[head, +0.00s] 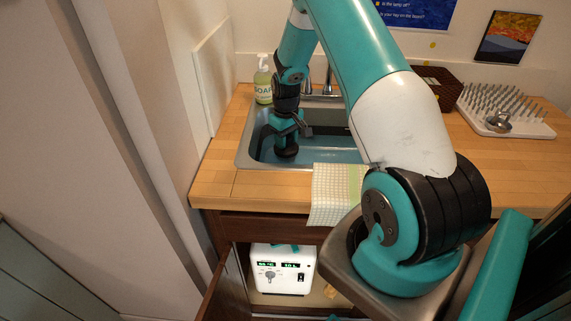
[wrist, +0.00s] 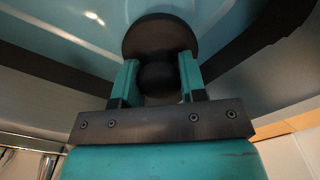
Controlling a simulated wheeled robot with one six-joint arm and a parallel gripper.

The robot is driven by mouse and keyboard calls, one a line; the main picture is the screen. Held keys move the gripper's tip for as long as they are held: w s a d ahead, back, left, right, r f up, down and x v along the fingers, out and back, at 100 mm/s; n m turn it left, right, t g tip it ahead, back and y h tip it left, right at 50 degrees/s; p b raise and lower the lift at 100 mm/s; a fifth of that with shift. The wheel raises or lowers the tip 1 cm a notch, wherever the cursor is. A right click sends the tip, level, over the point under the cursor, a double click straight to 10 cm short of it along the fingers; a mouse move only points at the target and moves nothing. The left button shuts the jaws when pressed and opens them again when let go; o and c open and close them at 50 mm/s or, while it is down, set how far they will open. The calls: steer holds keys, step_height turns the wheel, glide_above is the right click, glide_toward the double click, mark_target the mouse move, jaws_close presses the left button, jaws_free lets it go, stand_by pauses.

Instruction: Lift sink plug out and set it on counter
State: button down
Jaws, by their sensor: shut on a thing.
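The sink plug is a dark round disc with a black ball-shaped knob (wrist: 158,30). My gripper (wrist: 158,78) is shut on the knob, with one teal finger on each side of it. In the head view my gripper (head: 287,138) points down inside the steel sink (head: 243,150), towards its left side. The plug (head: 287,151) shows there as a dark shape below the fingers, over the blue sink interior. I cannot tell whether its underside touches the sink bottom. The drain is not visible. The wooden counter (head: 265,188) surrounds the sink.
A soap bottle (head: 263,80) stands at the sink's back left, beside the faucet (head: 327,78). A checked cloth (head: 336,193) hangs over the front edge. A spiked drying rack (head: 520,128) and a dark basket (head: 437,82) occupy the right. Bare counter lies left of the cloth.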

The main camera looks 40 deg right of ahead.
steer(key=shift+r+p, duration=2.65)
steer(key=shift+r, duration=1.5)
